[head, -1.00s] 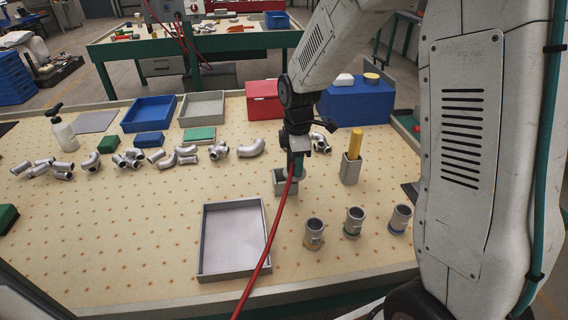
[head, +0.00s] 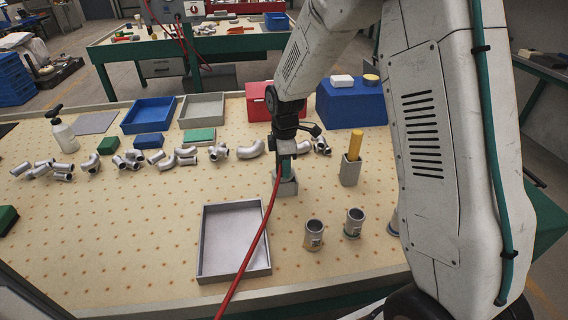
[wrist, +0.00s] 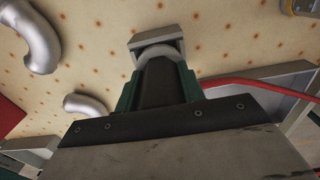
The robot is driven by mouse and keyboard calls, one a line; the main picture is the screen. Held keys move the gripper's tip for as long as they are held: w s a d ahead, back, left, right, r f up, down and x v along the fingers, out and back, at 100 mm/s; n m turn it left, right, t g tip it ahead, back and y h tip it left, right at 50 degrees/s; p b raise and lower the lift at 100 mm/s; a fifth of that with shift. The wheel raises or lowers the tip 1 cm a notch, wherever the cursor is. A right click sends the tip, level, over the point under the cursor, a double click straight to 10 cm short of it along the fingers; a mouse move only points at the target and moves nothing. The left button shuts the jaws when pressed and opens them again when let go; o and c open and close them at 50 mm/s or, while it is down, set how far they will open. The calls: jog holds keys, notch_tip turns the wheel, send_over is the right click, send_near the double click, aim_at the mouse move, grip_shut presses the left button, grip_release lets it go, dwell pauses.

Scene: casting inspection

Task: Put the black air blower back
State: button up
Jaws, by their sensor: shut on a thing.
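My gripper (head: 286,166) points down at a small grey square holder (head: 284,188) on the perforated table. In the wrist view its green fingers (wrist: 160,88) are shut on a black piece (wrist: 160,84), which I take as the black air blower. A pale rounded end shows beyond it, at the grey holder (wrist: 150,39). The gripper and wrist hide most of the blower in the head view. I cannot tell whether its end is inside the holder or just above it.
A red hose (head: 250,252) hangs from near the gripper across a grey tray (head: 203,240). A grey holder with a yellow-handled tool (head: 355,145) stands to the right. Cylindrical castings (head: 314,233) stand in front. Pipe fittings (head: 250,149) lie behind. Table between is clear.

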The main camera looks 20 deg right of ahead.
jog(key=shift+f, duration=0.2)
jog(key=o, duration=1)
jog(key=r, duration=0.7)
jog(key=shift+w+a+r, duration=0.2)
jog(key=shift+s+r, duration=0.2)
jog(key=shift+r, duration=0.3)
jog(key=s+d+r+m, duration=0.2)
jog(key=s+r+m, duration=0.5)
jog(key=s+r, duration=0.7)
jog(key=s+d+m+t, duration=0.1)
jog(key=s+m, duration=0.7)
jog(key=s, duration=1.2)
jog(key=shift+d+f+m, duration=0.15)
jog(key=shift+m, duration=0.25)
